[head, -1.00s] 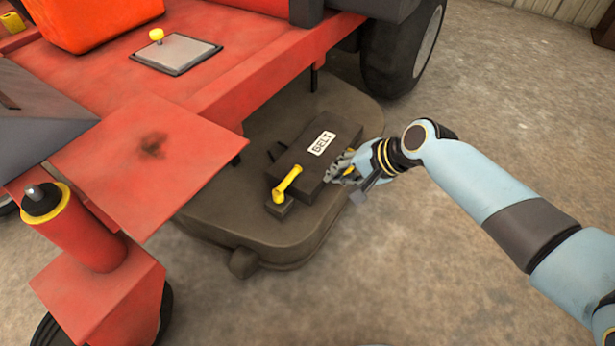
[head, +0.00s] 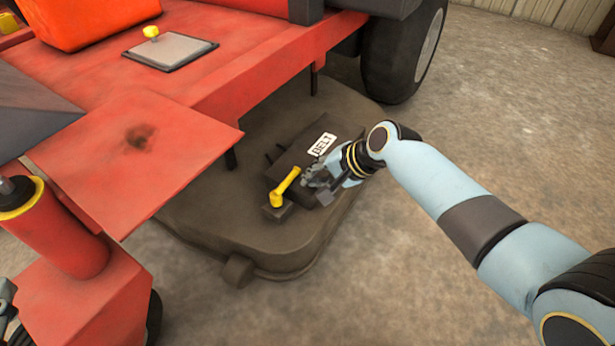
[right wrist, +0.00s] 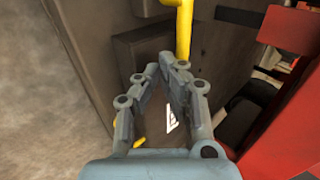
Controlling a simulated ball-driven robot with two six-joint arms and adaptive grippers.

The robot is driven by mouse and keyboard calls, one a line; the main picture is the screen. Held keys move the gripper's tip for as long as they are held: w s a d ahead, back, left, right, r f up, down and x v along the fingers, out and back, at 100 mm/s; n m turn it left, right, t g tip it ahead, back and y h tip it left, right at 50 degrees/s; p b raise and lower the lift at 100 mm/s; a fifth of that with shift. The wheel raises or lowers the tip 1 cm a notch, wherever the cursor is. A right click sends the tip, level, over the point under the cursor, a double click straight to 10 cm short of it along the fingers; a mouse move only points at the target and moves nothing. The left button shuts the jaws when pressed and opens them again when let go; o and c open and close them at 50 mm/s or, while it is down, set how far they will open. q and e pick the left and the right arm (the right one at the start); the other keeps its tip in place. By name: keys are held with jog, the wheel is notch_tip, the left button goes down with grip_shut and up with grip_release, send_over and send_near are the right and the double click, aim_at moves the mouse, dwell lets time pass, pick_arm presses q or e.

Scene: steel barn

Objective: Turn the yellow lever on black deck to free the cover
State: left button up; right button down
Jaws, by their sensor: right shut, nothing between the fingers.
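The yellow lever (head: 285,187) stands on a small block at the near left end of the dark cover (head: 294,157), which carries a white BELT label (head: 322,145). The cover sits on the black deck (head: 225,215). My right gripper (head: 308,179) is shut and empty, just right of the lever over the cover. In the right wrist view the lever (right wrist: 184,30) rises just beyond the closed fingertips (right wrist: 166,64); whether they touch it I cannot tell. A grey part at the lower left edge of the head view may be my left gripper (head: 5,303); its jaws are not readable.
The red footplate (head: 135,150) overhangs the deck on the left. A red post (head: 62,235) stands in front of it. A large black tyre (head: 400,55) is behind the deck. Concrete floor (head: 480,150) is open on the right.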

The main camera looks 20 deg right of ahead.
pick_arm(q)
notch_tip(320, 180, up, 8)
jog(key=w+m+t+h+b, duration=0.1)
jog(key=w+t, duration=0.1)
jog(key=t, duration=0.1)
jog(key=shift+w+d+t, duration=0.35)
jog(key=shift+d+t, duration=0.05)
jog(key=shift+d, duration=0.05)
